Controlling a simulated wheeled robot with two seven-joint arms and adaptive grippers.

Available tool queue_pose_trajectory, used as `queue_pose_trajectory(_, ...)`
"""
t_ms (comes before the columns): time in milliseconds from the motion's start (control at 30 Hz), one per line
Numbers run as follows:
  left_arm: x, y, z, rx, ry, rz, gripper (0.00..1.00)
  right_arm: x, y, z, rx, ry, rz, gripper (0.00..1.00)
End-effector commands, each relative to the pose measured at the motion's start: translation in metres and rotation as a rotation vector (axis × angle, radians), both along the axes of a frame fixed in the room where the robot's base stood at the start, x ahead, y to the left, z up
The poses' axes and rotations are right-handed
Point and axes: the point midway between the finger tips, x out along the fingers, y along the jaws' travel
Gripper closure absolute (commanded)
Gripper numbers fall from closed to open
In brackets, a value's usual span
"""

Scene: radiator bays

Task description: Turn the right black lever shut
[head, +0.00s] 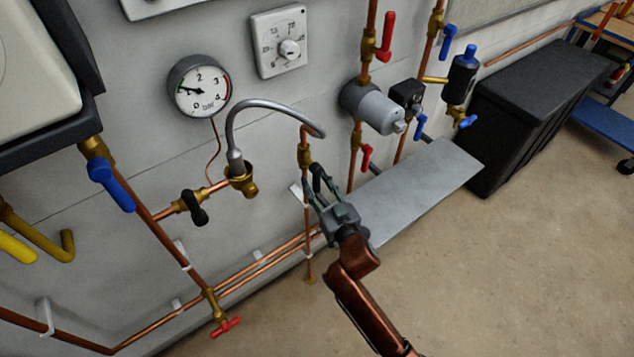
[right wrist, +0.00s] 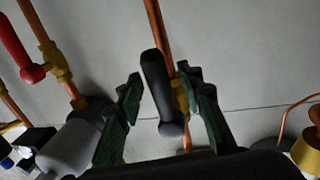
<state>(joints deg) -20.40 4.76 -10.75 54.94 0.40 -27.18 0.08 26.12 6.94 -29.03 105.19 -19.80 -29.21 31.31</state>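The right black lever (head: 317,176) sits on a brass valve on a vertical copper pipe, below the end of the grey hose. In the right wrist view the lever (right wrist: 161,88) lies roughly along the pipe, slightly tilted. My right gripper (head: 316,186) is at this lever. Its green fingers (right wrist: 163,78) are open, one on each side of the lever, with a visible gap on the left side. The brass valve body (right wrist: 182,95) is partly hidden behind the lever and the right finger. Another black lever (head: 196,207) is further left, by the hose's lower end. My left gripper is out of view.
The grey hose (head: 270,104) arches above and left of the gripper. A grey cylinder (head: 372,108) and red levers (head: 386,38) are on pipes to the right. A grey slab (head: 425,185) juts out at right. A pressure gauge (head: 200,86) hangs at upper left. Floor in front is clear.

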Motion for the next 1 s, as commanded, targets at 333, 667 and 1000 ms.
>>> queue_pose_trajectory(333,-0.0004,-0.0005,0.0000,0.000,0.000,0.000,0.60,-0.0002,-0.0004,0.0004,0.000,0.000,0.000,0.79)
queue_pose_trajectory(667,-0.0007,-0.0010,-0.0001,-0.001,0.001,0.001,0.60,-0.0003,-0.0005,0.0002,0.000,0.000,0.000,1.00)
queue_pose_trajectory(1000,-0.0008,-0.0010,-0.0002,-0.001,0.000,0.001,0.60,-0.0003,-0.0003,0.0001,0.000,0.000,0.000,1.00)
